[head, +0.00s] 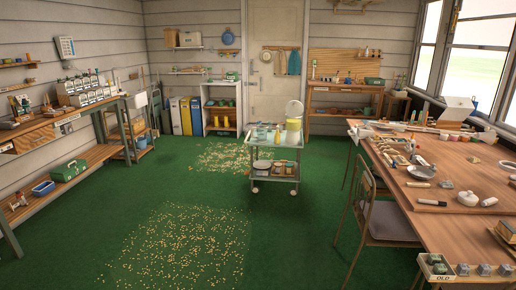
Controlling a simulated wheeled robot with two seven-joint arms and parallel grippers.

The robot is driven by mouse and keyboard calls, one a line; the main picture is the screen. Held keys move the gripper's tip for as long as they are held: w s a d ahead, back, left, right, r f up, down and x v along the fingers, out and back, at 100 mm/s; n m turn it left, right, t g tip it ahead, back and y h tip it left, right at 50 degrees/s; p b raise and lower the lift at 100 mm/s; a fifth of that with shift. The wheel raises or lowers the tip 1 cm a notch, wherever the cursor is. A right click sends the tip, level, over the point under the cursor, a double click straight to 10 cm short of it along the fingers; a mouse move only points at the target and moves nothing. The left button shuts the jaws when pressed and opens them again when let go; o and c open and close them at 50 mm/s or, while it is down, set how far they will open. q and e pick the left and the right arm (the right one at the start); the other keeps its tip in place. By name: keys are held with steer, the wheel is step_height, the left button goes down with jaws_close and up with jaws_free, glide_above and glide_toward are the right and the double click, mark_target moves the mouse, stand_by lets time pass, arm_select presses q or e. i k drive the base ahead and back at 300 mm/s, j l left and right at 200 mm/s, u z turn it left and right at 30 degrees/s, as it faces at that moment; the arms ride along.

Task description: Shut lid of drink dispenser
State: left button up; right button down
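In the head view, a yellow drink dispenser (293,133) stands on the top of a small wheeled cart (274,149) in the middle distance. Its round whitish lid (294,108) stands up above the body, tilted open. The lid's hinge is too small to make out. Neither of my grippers shows in the view.
Cups and jars (263,133) stand beside the dispenser. A long cluttered table (452,195) and a chair (385,222) fill the right side. A workbench (40,130) runs along the left wall. Green floor (90,235) with scattered yellowish bits (190,245) lies open before the cart.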

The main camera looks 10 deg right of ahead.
mark_target(295, 108)
steer(key=i+l+z, duration=0.1)
steer(key=i+z, duration=0.35)
steer(key=i, duration=1.6)
